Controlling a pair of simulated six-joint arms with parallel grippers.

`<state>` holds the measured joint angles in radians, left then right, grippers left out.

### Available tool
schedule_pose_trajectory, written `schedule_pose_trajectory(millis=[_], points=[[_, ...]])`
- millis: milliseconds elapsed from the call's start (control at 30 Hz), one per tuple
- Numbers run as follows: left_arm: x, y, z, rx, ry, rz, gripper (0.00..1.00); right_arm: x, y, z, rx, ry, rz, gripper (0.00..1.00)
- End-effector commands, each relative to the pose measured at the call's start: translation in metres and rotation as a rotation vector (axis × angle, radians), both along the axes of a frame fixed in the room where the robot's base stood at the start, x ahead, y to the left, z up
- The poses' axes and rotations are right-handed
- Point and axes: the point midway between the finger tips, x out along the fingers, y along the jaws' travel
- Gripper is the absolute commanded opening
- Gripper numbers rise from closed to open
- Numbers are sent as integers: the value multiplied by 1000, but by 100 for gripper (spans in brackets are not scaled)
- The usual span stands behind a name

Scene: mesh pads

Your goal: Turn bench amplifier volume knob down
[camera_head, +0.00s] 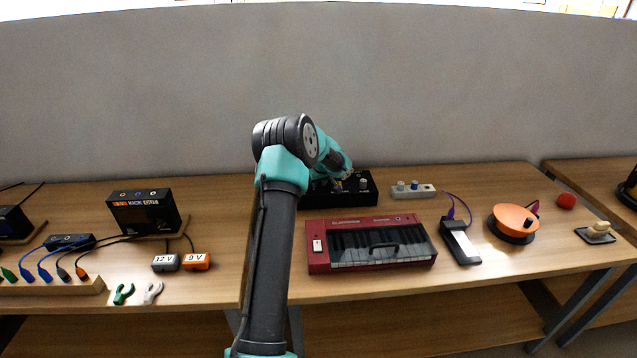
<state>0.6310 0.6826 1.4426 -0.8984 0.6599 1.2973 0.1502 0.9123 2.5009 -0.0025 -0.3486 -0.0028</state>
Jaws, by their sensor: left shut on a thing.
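A black box with knobs on top, which looks like the bench amplifier (345,201), stands at the back of the table, behind the red keyboard. One light-coloured knob (363,184) shows clear on its right part. My left gripper (347,177) is over the middle of the box, pointing down and to the right. It is shut on a knob there, which is mostly hidden by the gripper. My forearm covers the left part of the box. Which way the gripped knob points is too small to tell. My right gripper is not in view.
A red keyboard (317,262) lies in front of the black box. A grey box with knobs (413,193) stands to its right, then a black pedal (461,243) and an orange round device (512,219). A black power box (145,212) and cables are at left.

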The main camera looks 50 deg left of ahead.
Motion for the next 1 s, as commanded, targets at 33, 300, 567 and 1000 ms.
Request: schedule_pose_trajectory(millis=[33, 300, 567, 1000], points=[[1, 0, 0, 1, 1, 42, 5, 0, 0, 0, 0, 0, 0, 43], [2, 0, 0, 1, 0, 300, 5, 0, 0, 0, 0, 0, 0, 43], [4, 0, 0, 0, -1, 547, 5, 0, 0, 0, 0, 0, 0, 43], [5, 1, 0, 0, -2, 966, 5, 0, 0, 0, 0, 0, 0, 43]])
